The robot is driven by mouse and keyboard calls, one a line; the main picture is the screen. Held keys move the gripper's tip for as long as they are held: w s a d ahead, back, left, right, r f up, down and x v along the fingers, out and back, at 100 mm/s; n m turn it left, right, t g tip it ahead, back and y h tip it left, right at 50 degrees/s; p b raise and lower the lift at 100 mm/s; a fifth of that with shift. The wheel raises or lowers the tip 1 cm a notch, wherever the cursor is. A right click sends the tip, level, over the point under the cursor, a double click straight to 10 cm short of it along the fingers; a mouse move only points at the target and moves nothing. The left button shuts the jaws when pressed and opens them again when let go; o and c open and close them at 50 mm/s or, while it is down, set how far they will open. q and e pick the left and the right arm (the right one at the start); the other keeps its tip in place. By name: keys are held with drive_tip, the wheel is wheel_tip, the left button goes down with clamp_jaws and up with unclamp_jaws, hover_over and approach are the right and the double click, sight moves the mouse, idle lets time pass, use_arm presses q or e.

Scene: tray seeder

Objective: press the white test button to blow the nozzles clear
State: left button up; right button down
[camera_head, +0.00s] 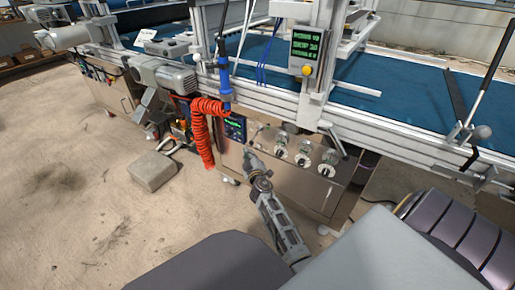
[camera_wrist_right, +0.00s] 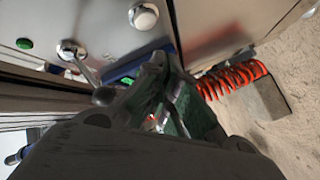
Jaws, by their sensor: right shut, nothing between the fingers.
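The white button (camera_wrist_right: 143,16) is a round dome in a grey ring on the metal cabinet face, near the top of the right wrist view. I cannot pick it out in the head view, where my gripper may cover it. My right gripper (camera_head: 250,157) is shut and empty, in front of the cabinet's left part, just below the small control display (camera_head: 235,128). In the right wrist view its fingers (camera_wrist_right: 162,68) lie below and slightly right of the button; I see a gap in the picture but cannot tell the depth. My left gripper is not in view.
Several chrome valves (camera_head: 303,155) line the cabinet front (camera_head: 290,180) right of my gripper. A red coiled hose (camera_head: 202,135) hangs to the left. A concrete block (camera_head: 152,171) lies on the floor. The blue conveyor belt (camera_head: 350,77) runs above. The floor at left is open.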

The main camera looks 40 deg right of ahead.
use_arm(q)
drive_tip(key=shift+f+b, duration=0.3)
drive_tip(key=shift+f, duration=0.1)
use_arm(e)
drive_tip(key=shift+s+a+f, duration=0.1)
drive_tip(key=shift+s+a, duration=0.2)
drive_tip(key=shift+a, duration=0.4)
drive_tip(key=shift+s+a+f, duration=0.1)
drive_tip(key=shift+s+a, duration=0.2)
drive_tip(key=shift+a, duration=0.4)
drive_tip(key=shift+d, duration=0.1)
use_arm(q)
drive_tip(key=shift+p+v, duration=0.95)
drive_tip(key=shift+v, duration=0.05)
use_arm(e)
drive_tip(key=shift+w+d+r, duration=0.1)
drive_tip(key=shift+w+d, duration=0.2)
drive_tip(key=shift+d, duration=0.3)
drive_tip(key=shift+w+d+r, duration=0.1)
drive_tip(key=shift+w+d, duration=0.15)
drive_tip(key=shift+d, duration=0.3)
